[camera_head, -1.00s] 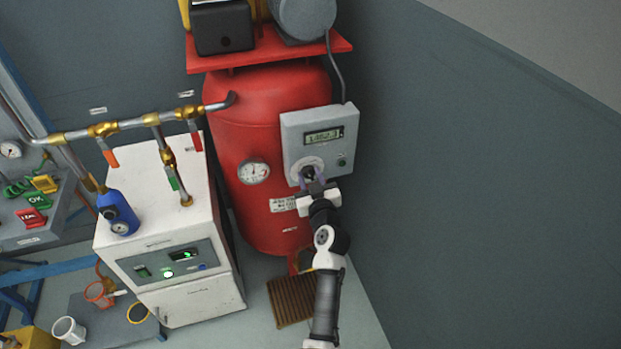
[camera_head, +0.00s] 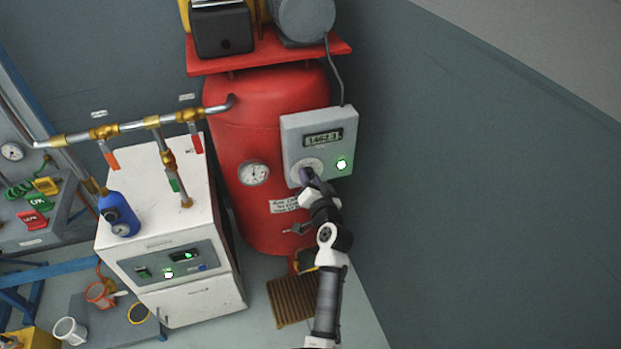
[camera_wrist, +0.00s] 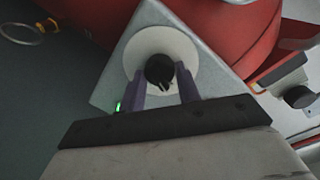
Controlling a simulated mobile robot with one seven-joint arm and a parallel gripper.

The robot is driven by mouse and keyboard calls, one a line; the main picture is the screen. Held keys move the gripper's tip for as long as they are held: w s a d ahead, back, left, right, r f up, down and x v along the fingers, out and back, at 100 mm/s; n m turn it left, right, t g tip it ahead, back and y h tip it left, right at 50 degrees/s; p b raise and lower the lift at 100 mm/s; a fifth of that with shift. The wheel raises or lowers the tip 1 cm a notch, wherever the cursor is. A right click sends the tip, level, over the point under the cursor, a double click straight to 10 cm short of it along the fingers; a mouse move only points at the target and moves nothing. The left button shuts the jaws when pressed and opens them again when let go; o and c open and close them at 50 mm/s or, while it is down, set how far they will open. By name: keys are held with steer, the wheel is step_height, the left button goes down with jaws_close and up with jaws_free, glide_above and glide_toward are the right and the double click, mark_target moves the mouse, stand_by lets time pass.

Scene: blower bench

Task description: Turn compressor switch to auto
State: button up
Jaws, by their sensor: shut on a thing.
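The compressor's grey control box (camera_head: 295,132) is on the front right of the red tank (camera_head: 235,110). Its display is lit and a lamp (camera_head: 341,164) on it glows green. The black switch knob (camera_wrist: 159,70) sits in a round pale plate (camera_wrist: 178,48) in the wrist view. In the head view my gripper mostly hides the knob, and the plate (camera_head: 296,174) shows beside it. My gripper (camera_wrist: 163,86) is shut on the knob, with one purple finger on each side. Position labels on the plate are not readable.
A white cabinet (camera_head: 205,290) with a lit panel stands left of the tank. A gauge (camera_head: 253,173) is on the tank. The dark wall (camera_head: 460,190) lies close on the right.

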steer(key=shift+m, duration=0.6)
steer(key=shift+f, duration=0.1)
steer(key=o, duration=1)
steer(key=shift+s, duration=0.1)
steer(key=b+v, duration=0.3)
steer(key=v, duration=1)
steer(key=shift+s+d, duration=0.2)
steer(key=shift+s, duration=0.1)
